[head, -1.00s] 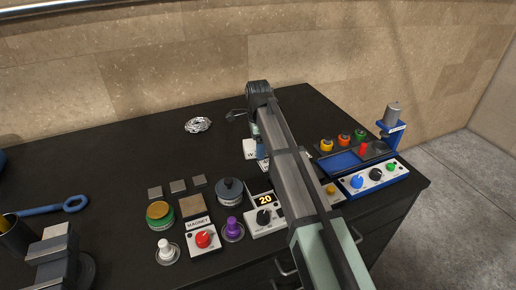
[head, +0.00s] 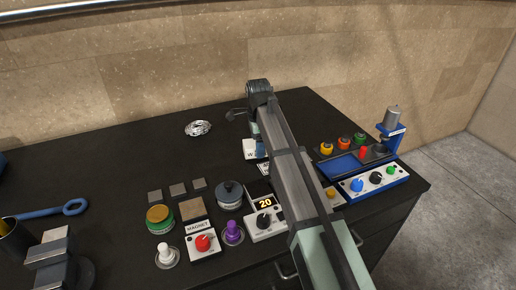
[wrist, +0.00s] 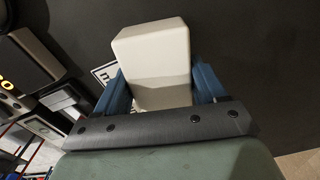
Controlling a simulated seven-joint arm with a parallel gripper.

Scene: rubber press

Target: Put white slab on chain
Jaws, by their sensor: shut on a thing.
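The white slab (wrist: 155,60) is a pale block with rounded edges. In the wrist view it sits between the two blue fingers of my gripper (wrist: 163,84), which are shut on it. The chain (head: 198,128) is a small silver coiled heap on the black table, left of my gripper and towards the wall. It is apart from the gripper and does not show in the wrist view.
A white label (head: 250,149) lies under the gripper area. Controls stand at the front, including a magnet box (head: 203,241) and a dial display (head: 265,220). A blue press station (head: 345,165) is to the right, a vise (head: 52,262) at left. Table around the chain is clear.

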